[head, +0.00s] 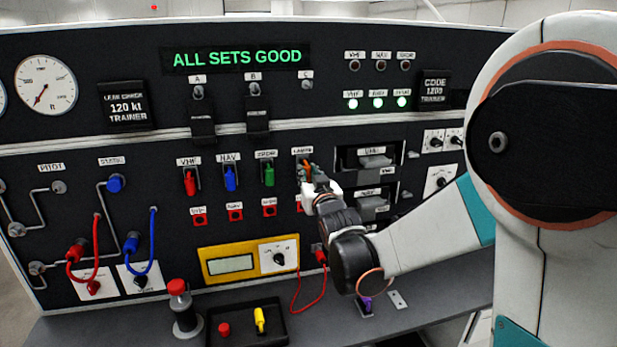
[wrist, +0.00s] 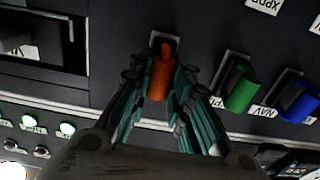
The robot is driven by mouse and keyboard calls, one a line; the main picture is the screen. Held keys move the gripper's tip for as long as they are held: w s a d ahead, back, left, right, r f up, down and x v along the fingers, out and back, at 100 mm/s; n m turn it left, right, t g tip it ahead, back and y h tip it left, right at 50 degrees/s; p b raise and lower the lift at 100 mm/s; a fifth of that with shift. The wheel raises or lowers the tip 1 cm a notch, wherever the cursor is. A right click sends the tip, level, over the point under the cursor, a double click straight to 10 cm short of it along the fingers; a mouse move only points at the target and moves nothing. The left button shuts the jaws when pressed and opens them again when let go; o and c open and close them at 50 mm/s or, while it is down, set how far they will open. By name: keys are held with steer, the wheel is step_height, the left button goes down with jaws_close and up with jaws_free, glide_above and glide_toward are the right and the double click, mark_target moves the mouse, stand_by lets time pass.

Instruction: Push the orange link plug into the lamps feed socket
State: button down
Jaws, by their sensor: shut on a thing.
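The orange link plug (wrist: 159,78) is held between the fingers of my gripper (wrist: 160,85) in the wrist view. Its far end is at the lamps feed socket (wrist: 163,42), a dark opening in a pale plate. I cannot tell how deep the plug sits in it. In the head view my gripper (head: 309,178) is at the panel below the LAMPS label (head: 302,151). A bit of the orange plug (head: 307,167) shows there. The gripper and arm hide most of the socket plate.
Red (head: 190,181), blue (head: 230,178) and green (head: 268,174) plugs sit in sockets to the left. Drawer-like units (head: 374,160) are to the right. A tray (head: 284,318) with a yellow plug (head: 260,320) and a red cap lies on the bench. A red cable (head: 312,304) hangs below my gripper.

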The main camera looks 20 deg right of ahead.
steer(key=shift+w+r, duration=0.25)
steer(key=shift+w, duration=0.05)
steer(key=c, duration=1.6)
jaws_free()
steer(key=shift+w, duration=0.1)
steer(key=shift+o, duration=1)
steer(key=shift+w+f, duration=0.25)
steer(key=shift+s+r, duration=0.1)
steer(key=shift+s, duration=0.15)
steer(key=shift+o, duration=0.9)
steer(key=shift+w, duration=0.1)
steer(key=s, duration=0.7)
steer(key=shift+s, duration=0.15)
